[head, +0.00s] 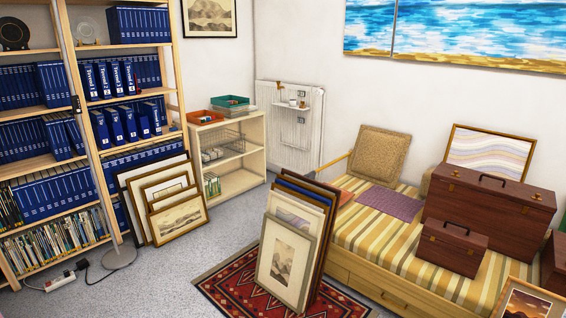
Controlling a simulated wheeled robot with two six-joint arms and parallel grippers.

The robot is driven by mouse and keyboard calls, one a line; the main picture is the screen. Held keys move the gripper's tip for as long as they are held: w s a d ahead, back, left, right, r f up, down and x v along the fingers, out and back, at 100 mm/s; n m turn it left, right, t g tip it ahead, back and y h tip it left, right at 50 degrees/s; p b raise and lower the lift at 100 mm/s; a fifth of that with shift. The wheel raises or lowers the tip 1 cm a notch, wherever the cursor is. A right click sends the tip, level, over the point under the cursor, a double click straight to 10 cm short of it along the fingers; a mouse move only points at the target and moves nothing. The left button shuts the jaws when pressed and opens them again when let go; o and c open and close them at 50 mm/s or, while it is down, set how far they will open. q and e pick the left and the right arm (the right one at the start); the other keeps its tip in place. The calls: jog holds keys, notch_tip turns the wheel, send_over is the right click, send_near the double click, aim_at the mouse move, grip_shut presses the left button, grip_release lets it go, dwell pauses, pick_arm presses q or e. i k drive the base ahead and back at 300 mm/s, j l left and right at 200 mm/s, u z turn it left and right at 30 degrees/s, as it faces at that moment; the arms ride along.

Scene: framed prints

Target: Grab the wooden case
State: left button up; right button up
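A large dark reddish-brown wooden case (487,209) with a dark top handle and metal latches sits on the striped daybed (372,237) at the right. A smaller case (451,248) of similar colour, also with a top handle, sits in front of it and hides part of its lower front. Part of another brown box-like object (554,262) shows at the right edge, cut off by the frame. I cannot tell which one the task means. Neither of my grippers is in view.
Framed prints (283,262) lean against the daybed on a red patterned rug (235,283). More frames (180,219) lean against the bookshelf (97,130). A lamp base (119,258) and power strip (60,281) are on the floor. Grey carpet (215,235) is clear between the frame stacks.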

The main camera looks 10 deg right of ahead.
aim_at(462, 252)
jog(key=i+z, duration=0.75)
jog(key=z, duration=0.15)
jog(key=i+j+z, duration=0.15)
jog(key=i+z, duration=0.3)
jog(key=i+j+z, duration=0.2)
jog(key=z, duration=0.25)
jog(key=j, duration=0.1)
